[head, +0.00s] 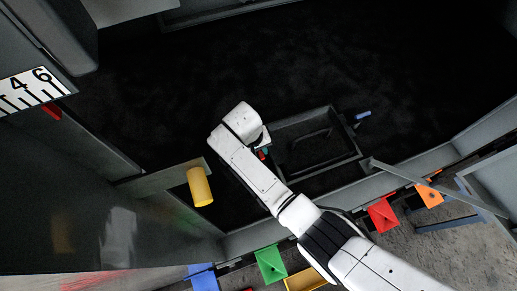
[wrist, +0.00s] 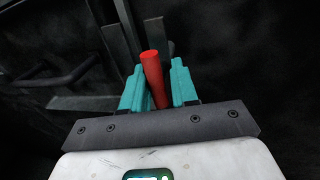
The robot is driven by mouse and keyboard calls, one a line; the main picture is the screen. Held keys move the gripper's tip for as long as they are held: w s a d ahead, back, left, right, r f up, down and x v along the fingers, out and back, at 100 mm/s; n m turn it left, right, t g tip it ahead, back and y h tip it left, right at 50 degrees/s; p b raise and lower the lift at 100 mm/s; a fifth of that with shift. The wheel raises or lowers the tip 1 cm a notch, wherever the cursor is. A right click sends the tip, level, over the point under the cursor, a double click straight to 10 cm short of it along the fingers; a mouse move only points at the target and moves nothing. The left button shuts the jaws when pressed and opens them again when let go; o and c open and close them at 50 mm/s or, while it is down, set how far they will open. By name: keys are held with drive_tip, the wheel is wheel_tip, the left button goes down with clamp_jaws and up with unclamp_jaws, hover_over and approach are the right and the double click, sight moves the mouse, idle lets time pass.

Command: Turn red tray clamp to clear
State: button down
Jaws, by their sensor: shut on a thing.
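The red tray clamp (wrist: 152,66) shows in the wrist view as a red rod-like handle standing between the two teal fingers of my gripper (wrist: 157,82), which is shut on it. A dark grey upright piece stands just behind it. In the head view, only small bits of the red clamp (head: 262,156) and the teal fingers show, since my arm covers most of them. They are at the left edge of the dark rectangular tray (head: 357,156), which has a bar handle across its middle. The clamp's base is hidden.
A blue handle (head: 362,115) sits at the tray's right side. A yellow cylinder (head: 200,187) sits on a grey bracket at the left. Green (head: 270,265), red (head: 383,216) and orange (head: 430,194) pieces line the near wall. The dark floor beyond the tray is clear.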

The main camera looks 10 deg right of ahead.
drive_tip(key=c, duration=1)
unclamp_jaws()
drive_tip(key=r, duration=0.3)
drive_tip(key=a+r, duration=0.1)
drive_tip(key=r, duration=0.3)
drive_tip(key=a+r, duration=0.1)
drive_tip(key=r, duration=0.2)
drive_tip(key=shift+s+r, duration=0.15)
drive_tip(key=shift+r, duration=0.15)
drive_tip(key=s+d+f+m+y, duration=0.15)
drive_tip(key=s+d+f, duration=0.25)
drive_tip(key=s+d, duration=0.9)
drive_tip(key=shift+m+t+y, duration=0.25)
drive_tip(key=shift+m+t, duration=0.05)
drive_tip(key=shift+m, duration=0.35)
drive_tip(key=s+d+r, duration=0.1)
drive_tip(key=s+d, duration=0.2)
drive_tip(key=s, duration=0.2)
drive_tip(key=s+d+r, duration=0.2)
drive_tip(key=s+d, duration=0.1)
drive_tip(key=s, duration=0.2)
drive_tip(key=s+d+r, duration=0.1)
drive_tip(key=s+d, duration=0.3)
drive_tip(key=s, duration=0.1)
drive_tip(key=shift+s+d+r, duration=0.1)
drive_tip(key=shift+s+r, duration=0.05)
drive_tip(key=shift+r, duration=0.05)
